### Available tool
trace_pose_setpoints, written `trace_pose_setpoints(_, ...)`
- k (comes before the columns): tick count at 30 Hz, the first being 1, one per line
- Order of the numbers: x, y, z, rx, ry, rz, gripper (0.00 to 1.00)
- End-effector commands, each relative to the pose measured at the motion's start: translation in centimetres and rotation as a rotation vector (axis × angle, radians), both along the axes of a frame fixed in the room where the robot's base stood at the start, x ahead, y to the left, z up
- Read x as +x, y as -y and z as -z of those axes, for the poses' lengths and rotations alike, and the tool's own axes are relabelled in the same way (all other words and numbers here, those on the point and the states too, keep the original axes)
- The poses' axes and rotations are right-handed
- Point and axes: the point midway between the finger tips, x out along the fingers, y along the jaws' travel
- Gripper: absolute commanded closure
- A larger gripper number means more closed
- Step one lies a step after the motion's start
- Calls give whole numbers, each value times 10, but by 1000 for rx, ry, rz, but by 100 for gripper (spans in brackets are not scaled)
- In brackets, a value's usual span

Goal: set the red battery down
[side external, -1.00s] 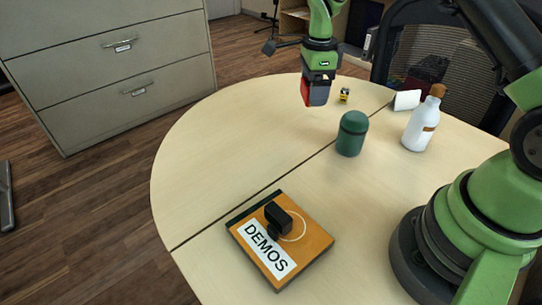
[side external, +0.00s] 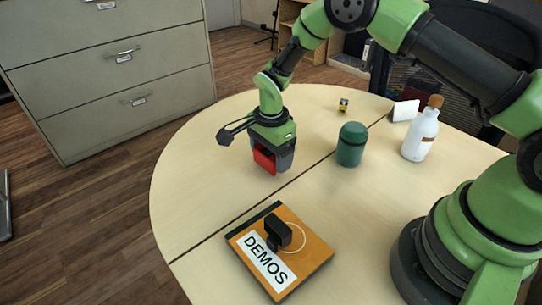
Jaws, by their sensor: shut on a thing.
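The red battery (side external: 263,162) is in my gripper (side external: 270,158), near the middle of the round table. My gripper is shut on it and points down. The gripper's dark body hides part of the battery. The battery's lower end is close to the tabletop; I cannot tell whether it touches.
An orange DEMOS box (side external: 305,247) with a small black device (side external: 278,234) lies at the front. A green canister (side external: 351,145) and a white bottle (side external: 420,135) stand to the right. A small yellow item (side external: 343,105) and a white card (side external: 405,111) are behind. The table's left side (side external: 200,180) is clear.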

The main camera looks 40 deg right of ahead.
Motion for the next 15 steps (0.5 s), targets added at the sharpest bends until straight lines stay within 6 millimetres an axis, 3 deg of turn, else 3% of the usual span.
trace_pose_setpoints(3,0,0,10,0,1,2,55)
trace_pose_setpoints(14,0,0,13,0,1,2,55)
trace_pose_setpoints(15,0,0,14,0,1,2,20)
